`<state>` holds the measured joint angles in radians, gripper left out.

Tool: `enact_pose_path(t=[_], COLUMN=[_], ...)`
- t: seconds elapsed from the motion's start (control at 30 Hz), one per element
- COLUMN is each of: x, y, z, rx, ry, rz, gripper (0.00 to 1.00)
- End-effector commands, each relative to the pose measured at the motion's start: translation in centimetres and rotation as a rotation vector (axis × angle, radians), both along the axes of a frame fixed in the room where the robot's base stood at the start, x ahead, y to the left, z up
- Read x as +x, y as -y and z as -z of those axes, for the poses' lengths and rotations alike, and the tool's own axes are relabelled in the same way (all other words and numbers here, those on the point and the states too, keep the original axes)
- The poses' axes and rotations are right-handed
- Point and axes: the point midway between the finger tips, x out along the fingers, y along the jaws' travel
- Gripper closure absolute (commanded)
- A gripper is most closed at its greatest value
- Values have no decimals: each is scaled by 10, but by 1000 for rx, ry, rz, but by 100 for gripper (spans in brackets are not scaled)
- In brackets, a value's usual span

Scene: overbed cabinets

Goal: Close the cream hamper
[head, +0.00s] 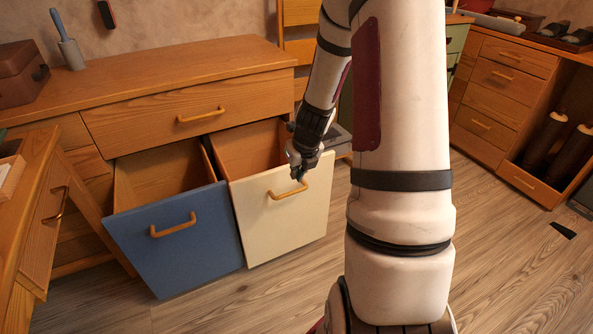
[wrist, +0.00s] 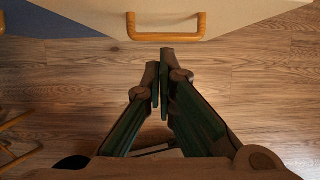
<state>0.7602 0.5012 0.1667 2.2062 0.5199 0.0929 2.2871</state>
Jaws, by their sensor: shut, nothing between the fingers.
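The cream hamper (head: 290,222) is a tilt-out front under the wooden counter, tipped outward and open, with its wooden inside showing behind the front. Its wooden handle (head: 287,190) is near the top of the front. In the wrist view the cream front (wrist: 225,12) spans the top, with the handle (wrist: 166,36) hanging at the centre. My gripper (head: 298,175) is at the upper part of the cream front, close to the handle. In the wrist view my gripper (wrist: 160,75) is shut and empty, its tips just below the handle. Whether they touch the front I cannot tell.
A blue hamper (head: 180,240) beside it on the left is also tipped open. A closed drawer (head: 200,112) sits above both. A wooden cabinet (head: 45,215) stands at the left edge. The wood floor (head: 300,275) in front is clear.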

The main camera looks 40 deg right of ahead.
Motion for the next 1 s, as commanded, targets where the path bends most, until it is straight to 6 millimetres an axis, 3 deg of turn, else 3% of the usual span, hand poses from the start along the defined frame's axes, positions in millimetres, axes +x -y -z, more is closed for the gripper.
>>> enact_pose_path(t=[0.1,0.3,0.57,1.0], x=[9,25,55,59], y=[1,6,14,16], z=[27,57,53,52], rx=[3,0,-1,0], ry=[-2,1,2,0], rz=[-2,-4,-5,-3], gripper=[100,100,100,100])
